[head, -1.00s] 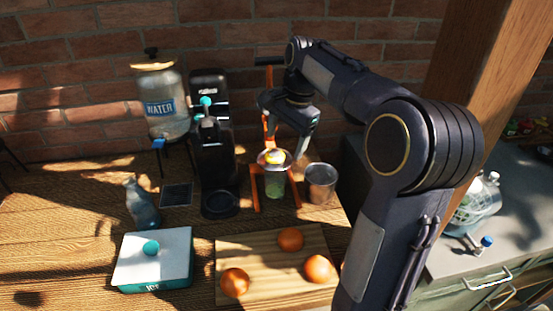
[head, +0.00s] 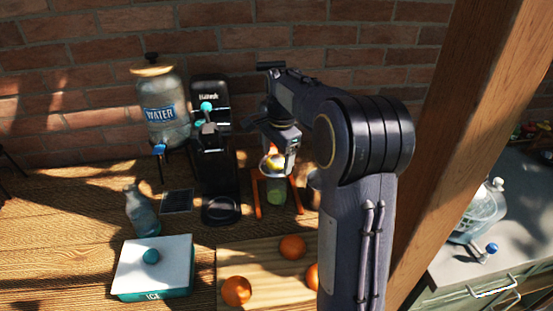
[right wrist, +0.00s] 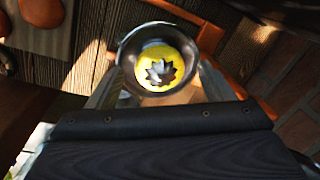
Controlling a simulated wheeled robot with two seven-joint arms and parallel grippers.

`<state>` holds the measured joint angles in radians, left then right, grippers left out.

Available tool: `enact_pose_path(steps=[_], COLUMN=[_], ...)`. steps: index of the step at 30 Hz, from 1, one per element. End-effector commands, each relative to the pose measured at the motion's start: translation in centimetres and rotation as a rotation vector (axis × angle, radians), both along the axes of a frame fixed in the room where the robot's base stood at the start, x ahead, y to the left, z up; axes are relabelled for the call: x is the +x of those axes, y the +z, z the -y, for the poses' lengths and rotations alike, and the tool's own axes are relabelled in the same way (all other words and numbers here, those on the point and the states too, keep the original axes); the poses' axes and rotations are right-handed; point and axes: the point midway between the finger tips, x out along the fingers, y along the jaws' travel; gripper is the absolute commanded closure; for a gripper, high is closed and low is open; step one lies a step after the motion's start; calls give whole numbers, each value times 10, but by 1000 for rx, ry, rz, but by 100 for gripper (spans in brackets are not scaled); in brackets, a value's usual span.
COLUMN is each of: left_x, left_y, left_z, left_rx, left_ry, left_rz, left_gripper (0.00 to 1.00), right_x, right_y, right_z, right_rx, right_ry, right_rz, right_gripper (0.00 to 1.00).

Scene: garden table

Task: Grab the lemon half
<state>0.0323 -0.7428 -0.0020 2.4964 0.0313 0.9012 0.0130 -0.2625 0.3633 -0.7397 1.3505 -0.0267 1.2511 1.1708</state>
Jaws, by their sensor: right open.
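The yellow lemon half (head: 274,161) sits in the round bowl (head: 264,170) at the top of the orange-legged juicer stand (head: 257,198). In the right wrist view the lemon half (right wrist: 178,53) shows as a yellow disc with a dark star shape at its middle, inside the dark bowl (right wrist: 128,58). My right gripper (head: 284,164) is open, close above the lemon half. In the right wrist view, my right gripper (right wrist: 160,88) has its fingers on either side of the bowl, with nothing held. My left gripper is not in view.
A greenish glass (head: 276,190) stands under the bowl. A metal cup (head: 313,188) is partly hidden by my arm. A black machine (head: 212,160) and water dispenser (head: 165,105) stand to the left. A cutting board (head: 228,262) with oranges lies in front, beside an ice box (head: 155,275).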

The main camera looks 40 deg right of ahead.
Motion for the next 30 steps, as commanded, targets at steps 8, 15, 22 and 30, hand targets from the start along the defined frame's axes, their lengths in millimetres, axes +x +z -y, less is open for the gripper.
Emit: enact_pose_path(steps=[8,15,22,30], left_x=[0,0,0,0], left_y=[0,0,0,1], left_z=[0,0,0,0], left_rx=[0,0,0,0], left_ry=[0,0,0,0], left_rz=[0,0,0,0], left_gripper=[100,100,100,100], right_x=[0,0,0,1], right_y=[0,0,1,22], right_z=[0,0,0,0], right_rx=[0,1,1,0], right_ry=[1,1,1,2], right_rz=[0,0,0,3], right_gripper=[45,76,78,78])
